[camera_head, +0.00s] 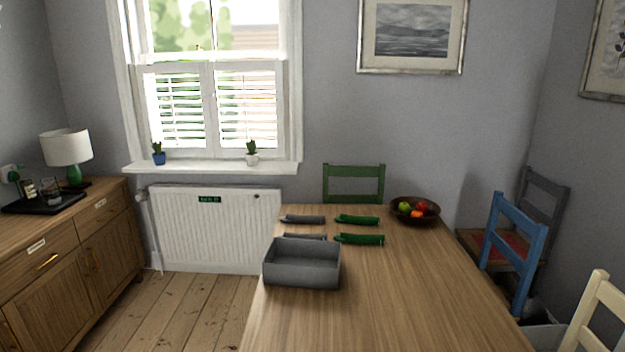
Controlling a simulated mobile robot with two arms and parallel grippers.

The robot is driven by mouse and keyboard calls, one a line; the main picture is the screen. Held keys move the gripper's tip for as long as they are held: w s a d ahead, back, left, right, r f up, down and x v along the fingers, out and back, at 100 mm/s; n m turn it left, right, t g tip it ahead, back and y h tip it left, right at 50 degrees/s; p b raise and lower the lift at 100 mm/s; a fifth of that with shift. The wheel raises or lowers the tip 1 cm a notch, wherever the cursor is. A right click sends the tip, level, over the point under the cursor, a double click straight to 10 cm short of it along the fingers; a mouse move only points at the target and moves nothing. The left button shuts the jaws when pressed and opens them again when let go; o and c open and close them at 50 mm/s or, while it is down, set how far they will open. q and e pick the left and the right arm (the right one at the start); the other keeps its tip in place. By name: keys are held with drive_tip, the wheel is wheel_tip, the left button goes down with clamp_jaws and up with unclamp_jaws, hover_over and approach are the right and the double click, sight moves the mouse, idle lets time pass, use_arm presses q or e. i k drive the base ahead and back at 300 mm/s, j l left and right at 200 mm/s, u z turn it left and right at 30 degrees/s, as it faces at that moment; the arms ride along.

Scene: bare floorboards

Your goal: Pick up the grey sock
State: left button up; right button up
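Two long grey items that look like grey socks lie on the wooden table (390,300). The far grey sock (303,219) is fully visible near the table's left edge. The near grey sock (308,236) lies just behind a grey open box (302,275), which hides part of it. Two green socks, a far green sock (357,219) and a near green sock (359,239), lie just right of the grey ones. Neither of my grippers shows in the head view.
A bowl of fruit (415,211) stands at the table's back right. A green chair (353,183) is behind the table, a blue chair (510,250) to its right. A wooden sideboard (50,275) stands at left, with free floor (185,312) before the table.

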sight(289, 217)
drive_tip(key=j, duration=0.35)
drive_tip(key=k+j, duration=0.1)
drive_tip(key=j, duration=0.25)
drive_tip(key=i+j+z, duration=0.1)
drive_tip(key=j+z, duration=0.2)
drive_tip(key=j, duration=0.65)
drive_tip(key=j+z, duration=0.35)
drive_tip(key=j, duration=0.55)
drive_tip(key=i+j+z, duration=0.3)
drive_tip(key=j, duration=0.3)
drive_tip(key=i+j+z, duration=0.3)
drive_tip(key=j, duration=0.4)
drive_tip(key=i+j+z, duration=0.15)
drive_tip(key=j, duration=0.25)
drive_tip(key=i, duration=0.1)
